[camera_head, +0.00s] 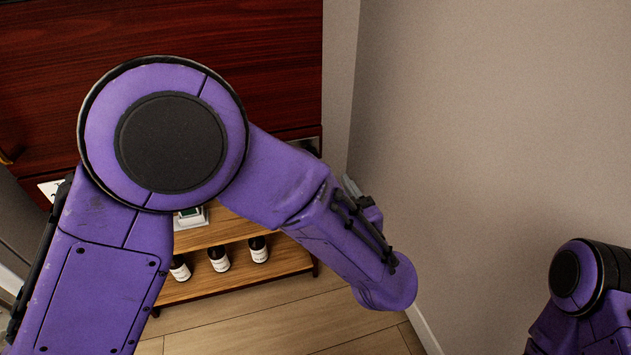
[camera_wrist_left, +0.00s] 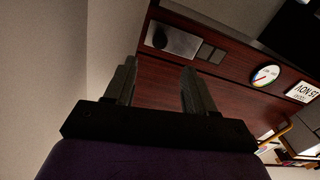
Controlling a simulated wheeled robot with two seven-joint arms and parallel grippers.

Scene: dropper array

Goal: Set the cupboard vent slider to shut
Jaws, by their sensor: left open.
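The dark red wooden cupboard (camera_head: 285,60) fills the upper left of the head view, mostly behind my left arm. In the left wrist view its front (camera_wrist_left: 150,90) carries a metal plate with a dark round knob (camera_wrist_left: 160,39), which may be the vent slider; its setting cannot be read. My left gripper (camera_wrist_left: 159,76) is open and empty in the wrist view, its fingers pointing toward the cupboard front and apart from the plate. In the head view my left forearm largely hides the gripper. My right gripper is out of view.
A wooden shelf (camera_head: 230,283) below holds dark bottles (camera_head: 219,259). A bare wall (camera_head: 500,120) stands close on the right.

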